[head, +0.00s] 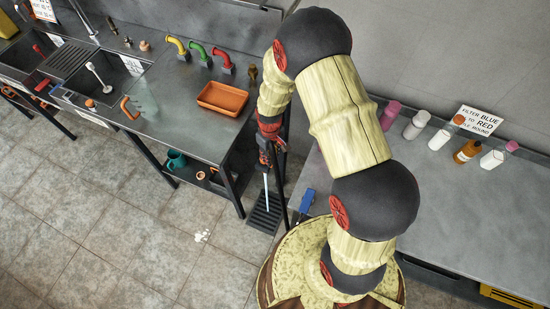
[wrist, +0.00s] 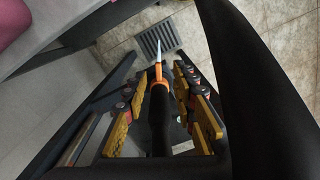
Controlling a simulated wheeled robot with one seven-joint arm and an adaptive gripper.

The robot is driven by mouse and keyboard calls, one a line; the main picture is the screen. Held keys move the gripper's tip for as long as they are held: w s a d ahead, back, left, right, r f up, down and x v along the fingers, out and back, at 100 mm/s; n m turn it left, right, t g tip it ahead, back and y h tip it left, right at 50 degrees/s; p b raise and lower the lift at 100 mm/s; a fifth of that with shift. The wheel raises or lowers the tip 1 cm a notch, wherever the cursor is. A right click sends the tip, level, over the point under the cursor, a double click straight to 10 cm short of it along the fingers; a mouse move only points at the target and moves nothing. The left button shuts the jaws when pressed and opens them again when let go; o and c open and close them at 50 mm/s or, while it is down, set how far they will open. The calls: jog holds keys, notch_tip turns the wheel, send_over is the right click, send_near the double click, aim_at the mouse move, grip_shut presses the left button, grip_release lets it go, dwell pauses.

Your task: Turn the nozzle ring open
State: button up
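In the wrist view a dark nozzle or hose end (wrist: 160,125) lies between the fingers of my gripper (wrist: 161,88), with an orange ring (wrist: 160,87) and a narrow orange tip near the fingertips. The yellow-padded fingers stand on both sides of it. Whether they press on the ring or leave a small gap is unclear. A pale streak (wrist: 167,47) runs from the tip toward the floor drain (wrist: 158,40). In the head view my gripper (head: 265,158) points down, and a light blue streak (head: 266,190) shows below it. The ring is too small to tell there.
A floor drain grate (head: 264,216) lies under my gripper. A steel bench (head: 190,140) with an orange tray (head: 222,97) stands left. A grey counter (head: 460,220) with several bottles stands right. A thin dark post (head: 285,175) is close beside my gripper.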

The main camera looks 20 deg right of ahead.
jog(key=shift+w+f, duration=0.1)
jog(key=shift+w, duration=0.15)
jog(key=shift+f, duration=0.25)
notch_tip(320, 180, down, 7)
jog(key=shift+f+b, duration=0.1)
jog(key=shift+b, duration=0.35)
jog(key=shift+c, duration=1)
grip_shut()
